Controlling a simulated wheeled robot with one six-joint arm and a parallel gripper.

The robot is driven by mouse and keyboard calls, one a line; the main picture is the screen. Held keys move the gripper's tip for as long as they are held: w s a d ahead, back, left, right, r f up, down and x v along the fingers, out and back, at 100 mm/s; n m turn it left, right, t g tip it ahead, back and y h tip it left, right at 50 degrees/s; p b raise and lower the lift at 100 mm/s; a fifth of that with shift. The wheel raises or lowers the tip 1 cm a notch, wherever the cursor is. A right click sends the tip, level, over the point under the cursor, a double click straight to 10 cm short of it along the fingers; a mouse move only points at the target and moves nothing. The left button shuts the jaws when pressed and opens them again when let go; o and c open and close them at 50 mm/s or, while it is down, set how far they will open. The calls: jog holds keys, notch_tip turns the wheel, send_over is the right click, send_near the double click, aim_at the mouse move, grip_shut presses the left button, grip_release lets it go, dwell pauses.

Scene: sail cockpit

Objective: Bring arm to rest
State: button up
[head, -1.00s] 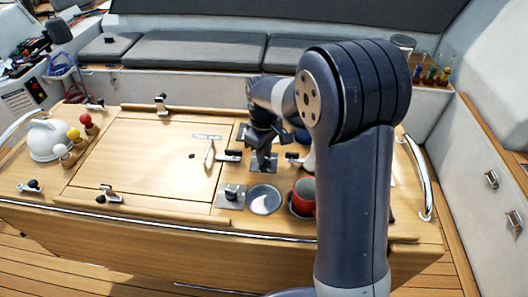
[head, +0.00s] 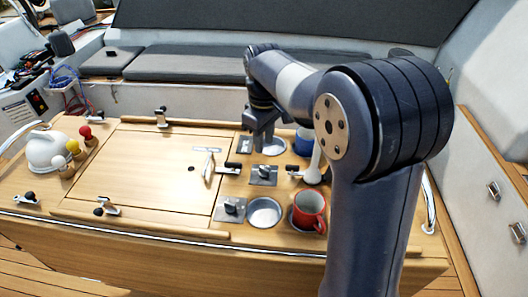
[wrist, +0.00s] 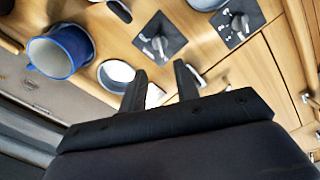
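My gripper (head: 262,135) hangs at the back right of the wooden cockpit table (head: 150,165), above the tabletop, with the arm folded at its elbow on the right. In the wrist view my gripper (wrist: 160,78) shows two dark fingers standing apart with nothing between them. A round metal recess (wrist: 116,74) and a square plate with a black knob (wrist: 160,39) lie beyond the fingertips. A blue mug (wrist: 60,50) stands to the left there, apart from the fingers.
A red mug (head: 308,210) stands in the front right of the table beside an empty round recess (head: 264,213). A white kettle-like dome (head: 43,149) and several ball-topped pegs stand at the left. Grey bench cushions (head: 195,62) run behind. The table's middle is mostly clear.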

aim_at(264, 169)
jog(key=shift+r, duration=0.5)
jog(key=shift+f, duration=0.1)
notch_tip(264, 169, down, 11)
jog(key=shift+r+p, duration=0.1)
jog(key=shift+p, duration=0.4)
jog(key=shift+r, duration=0.15)
